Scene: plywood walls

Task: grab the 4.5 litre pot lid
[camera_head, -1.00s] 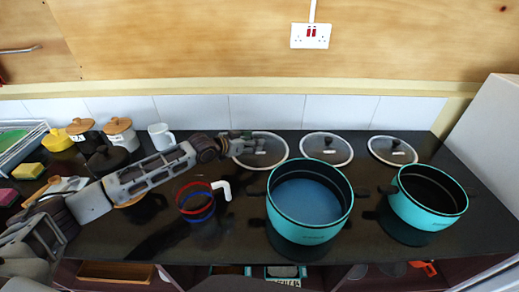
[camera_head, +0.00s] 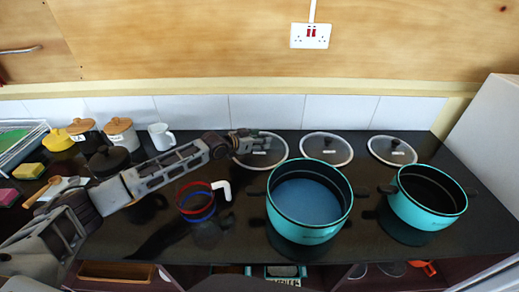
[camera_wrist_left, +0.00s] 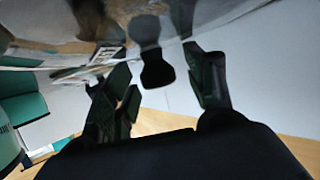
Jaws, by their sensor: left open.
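Three glass lids with dark knobs stand along the back of the counter: a left lid (camera_head: 277,160), a middle lid (camera_head: 326,158) and a right lid (camera_head: 396,158). I cannot tell from any marking which is the 4.5 litre one. My left gripper (camera_head: 266,143) is at the left lid and covers part of it and its knob. In the left wrist view the gripper (camera_wrist_left: 168,88) is open, with a dark knob (camera_wrist_left: 155,68) between its fingers; contact with them is not clear. My right gripper is not in view.
A large teal pot (camera_head: 311,232) and a smaller teal pot (camera_head: 427,214) stand in front of the lids. A red-and-blue ringed cup (camera_head: 196,213) is near my left arm. A white mug (camera_head: 160,136) and wooden-lidded jars (camera_head: 121,138) stand back left.

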